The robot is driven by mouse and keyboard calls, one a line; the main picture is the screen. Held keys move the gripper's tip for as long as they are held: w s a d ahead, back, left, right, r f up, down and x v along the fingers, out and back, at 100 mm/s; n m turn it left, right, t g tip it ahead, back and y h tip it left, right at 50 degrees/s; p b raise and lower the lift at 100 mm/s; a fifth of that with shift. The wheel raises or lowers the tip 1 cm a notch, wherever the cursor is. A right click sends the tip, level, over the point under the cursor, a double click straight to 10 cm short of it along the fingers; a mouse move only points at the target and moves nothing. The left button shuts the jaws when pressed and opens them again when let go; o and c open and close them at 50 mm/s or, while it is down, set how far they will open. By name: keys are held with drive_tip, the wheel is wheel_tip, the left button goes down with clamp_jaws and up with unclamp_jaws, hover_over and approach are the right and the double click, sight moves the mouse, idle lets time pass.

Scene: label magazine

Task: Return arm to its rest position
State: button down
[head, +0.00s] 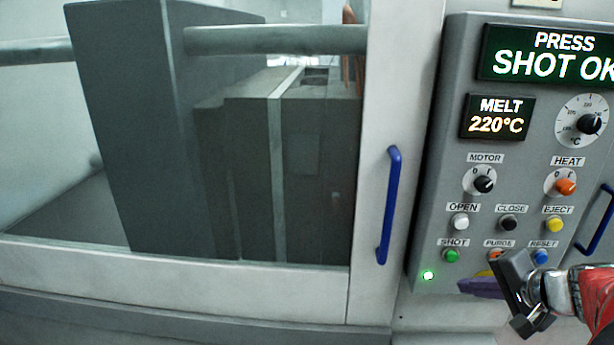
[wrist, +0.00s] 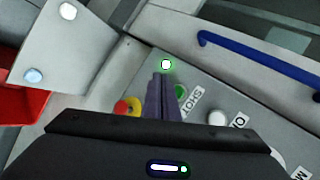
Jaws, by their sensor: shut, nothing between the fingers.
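My gripper (head: 464,287) is at the lower edge of the press control panel (head: 430,225), below the button rows. Its purple fingers are closed together and empty, pointing left; they also show in the wrist view (wrist: 160,80). The fingertips are near the lit green lamp (head: 428,275), which also shows just beyond them in the wrist view (wrist: 166,64). The green SHOT button (head: 451,256) is a little above the fingers. My gripper body partly covers the area under the PURGE button (head: 494,256). I cannot tell whether the fingers touch the panel.
The displays read PRESS SHOT OK (head: 550,54) and MELT 220°C (head: 497,117). A blue door handle (head: 390,205) stands out left of the panel, and another blue handle (head: 597,222) is at the right edge. The window (head: 45,150) shows grey machine blocks inside.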

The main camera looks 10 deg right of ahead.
drive_tip(key=s+a+n+g, duration=0.1)
drive_tip(key=a+n, duration=0.3)
drive_tip(key=a, duration=0.5)
drive_tip(key=s+a+n+g, duration=0.1)
drive_tip(key=s+a+n, duration=0.3)
drive_tip(key=a, duration=0.5)
drive_tip(key=s+a+n+g+h, duration=0.1)
drive_tip(key=s+a+n+g, duration=0.1)
drive_tip(key=a+n, duration=0.4)
drive_tip(key=s+a, duration=0.1)
drive_tip(key=a, duration=0.2)
drive_tip(key=shift+a, duration=0.2)
drive_tip(key=shift+d+r, duration=0.1)
idle(0.8)
